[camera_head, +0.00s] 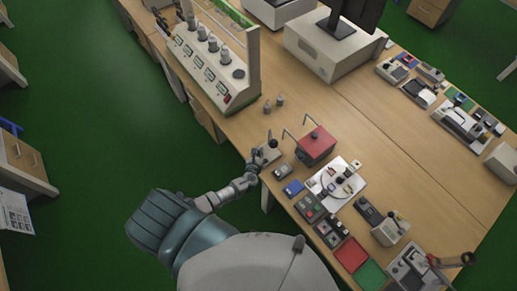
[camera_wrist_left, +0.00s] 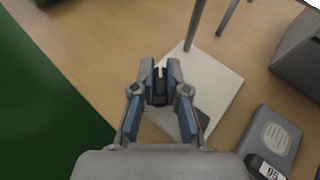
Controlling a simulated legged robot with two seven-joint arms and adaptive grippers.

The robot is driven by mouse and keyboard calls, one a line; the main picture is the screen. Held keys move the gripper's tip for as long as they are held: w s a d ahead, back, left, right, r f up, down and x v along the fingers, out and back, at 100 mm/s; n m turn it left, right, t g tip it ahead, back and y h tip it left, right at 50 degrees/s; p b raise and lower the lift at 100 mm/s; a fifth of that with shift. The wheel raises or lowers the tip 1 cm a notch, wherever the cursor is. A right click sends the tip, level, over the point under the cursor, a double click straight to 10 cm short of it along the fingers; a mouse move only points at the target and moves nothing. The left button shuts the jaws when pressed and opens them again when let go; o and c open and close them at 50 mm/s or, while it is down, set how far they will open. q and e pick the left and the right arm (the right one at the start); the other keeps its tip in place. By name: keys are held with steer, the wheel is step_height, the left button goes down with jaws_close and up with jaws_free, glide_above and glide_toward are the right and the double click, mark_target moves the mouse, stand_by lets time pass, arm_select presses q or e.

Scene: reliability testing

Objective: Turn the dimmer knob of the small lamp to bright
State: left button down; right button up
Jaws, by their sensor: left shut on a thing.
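The small lamp's pale square base plate (camera_wrist_left: 224,84) lies on the table under my left gripper. In the head view the base (camera_head: 272,155) is small and partly covered by the gripper. A thin post rises from the plate; I cannot make out the lamp's head or whether it is lit. My left gripper (camera_wrist_left: 160,76) is shut on a small dark knob (camera_wrist_left: 159,90), its fingers on either side of it. The left gripper (camera_head: 258,160) also shows in the head view at the table's near edge. The knob's setting cannot be read. My right gripper is not in view.
A grey device with a display (camera_wrist_left: 270,140) lies right of the plate. A red-topped box (camera_head: 316,142) stands beyond it. A white round-dial board (camera_head: 337,184) and several small devices line the table's edge. The wooden table (camera_head: 385,140) has free room behind them.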

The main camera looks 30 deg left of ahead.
arm_select(q)
steer(key=shift+w+d+r+n+g+y, duration=0.1)
steer(key=shift+w+n+g+y, duration=0.05)
steer(key=shift+n+y, duration=0.35)
steer(key=shift+w+r+n+g+y, duration=0.1)
steer(key=shift+n+g+y, duration=0.05)
steer(key=shift+n+y, duration=0.35)
steer(key=shift+n+g+y, duration=0.6)
steer(key=shift+n+y, duration=0.3)
steer(key=n+g+y+b, duration=0.1)
steer(key=n+g+y, duration=0.1)
steer(key=shift+n+b, duration=0.35)
steer(key=shift+n, duration=0.05)
steer(key=shift+n+g+y+b, duration=0.3)
steer(key=shift+n+g+y, duration=0.2)
steer(key=shift+g+y, duration=0.1)
steer(key=shift+r, duration=0.1)
steer(key=c, duration=1.3)
jaws_free()
steer(key=shift+o, duration=0.6)
steer(key=shift+f, duration=0.2)
steer(key=shift+s, duration=0.1)
